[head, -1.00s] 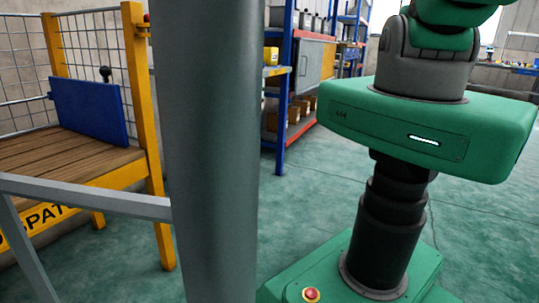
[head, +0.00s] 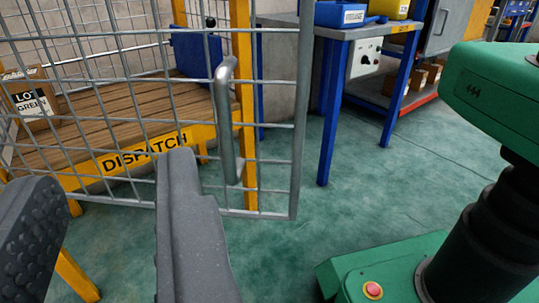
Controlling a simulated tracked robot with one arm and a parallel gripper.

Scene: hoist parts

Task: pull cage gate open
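The cage gate (head: 298,120) is a grey tube frame with wire mesh, filling the left and middle of the head view. Its free-looking vertical edge shows right of centre, with no post beside it. A thick grey upright handle (head: 228,135) is fixed on the mesh near that edge. My gripper (head: 108,172) is open and empty at the lower left, its two dark grey fingers wide apart. It is left of the handle in the picture and nearer to the camera. The handle is not between the fingers. How far the gate stands open I cannot tell.
Behind the mesh is a slatted wooden dispatch platform (head: 95,120) with yellow framing, a "LOT GREEN" box (head: 30,104) and a blue panel (head: 193,55). A blue-legged workbench (head: 328,110) stands behind right. Green floor (head: 330,225) is clear right of the gate.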

